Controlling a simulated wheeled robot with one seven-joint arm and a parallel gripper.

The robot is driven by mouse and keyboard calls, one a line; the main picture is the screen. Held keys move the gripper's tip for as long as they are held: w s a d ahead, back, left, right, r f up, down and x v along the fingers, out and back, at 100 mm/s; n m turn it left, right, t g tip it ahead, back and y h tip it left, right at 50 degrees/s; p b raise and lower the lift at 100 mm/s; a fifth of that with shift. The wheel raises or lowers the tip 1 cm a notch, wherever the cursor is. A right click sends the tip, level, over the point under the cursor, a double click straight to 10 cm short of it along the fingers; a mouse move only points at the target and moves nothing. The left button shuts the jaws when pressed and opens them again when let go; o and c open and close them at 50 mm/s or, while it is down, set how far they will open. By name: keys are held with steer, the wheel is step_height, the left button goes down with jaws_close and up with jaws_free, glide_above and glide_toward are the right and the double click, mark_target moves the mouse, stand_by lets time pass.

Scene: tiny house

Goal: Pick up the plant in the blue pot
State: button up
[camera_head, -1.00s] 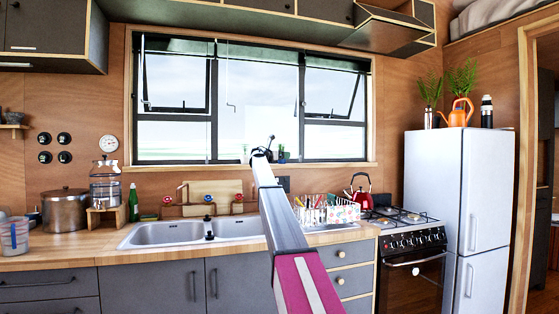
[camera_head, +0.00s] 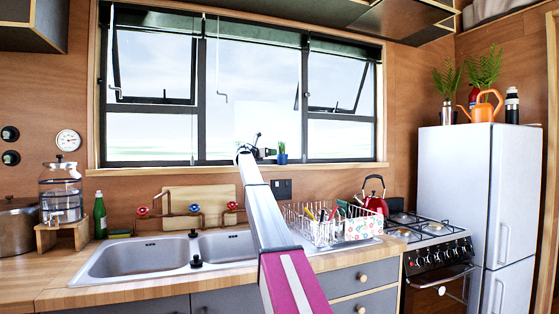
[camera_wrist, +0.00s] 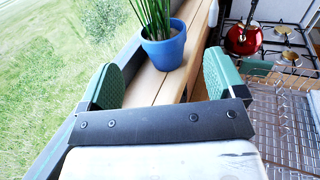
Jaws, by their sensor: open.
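A small green plant in a blue pot (camera_wrist: 164,50) stands upright on the wooden window sill (camera_wrist: 150,82) in the wrist view, just ahead of my gripper. In the head view the blue pot (camera_head: 282,158) is small, on the sill near the window's middle. My gripper (camera_wrist: 163,84) has its two green fingers spread wide, with nothing between them. The pot is beyond the fingertips, apart from them. In the head view my gripper (camera_head: 256,150) is close to the pot's left, at the end of my raised arm.
A dish rack (camera_head: 318,222) with utensils stands on the counter below the sill. A red kettle (camera_head: 375,197) sits on the stove (camera_head: 430,235) at right. The window glass (camera_head: 245,75) is right behind the sill. A sink (camera_head: 140,258) is at left.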

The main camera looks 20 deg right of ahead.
mark_target(282, 152)
steer(key=x, duration=0.5)
steer(key=shift+w, duration=0.15)
steer(key=x, duration=0.5)
steer(key=shift+d+f, duration=0.1)
steer(key=shift+d, duration=0.25)
steer(key=c, duration=0.8)
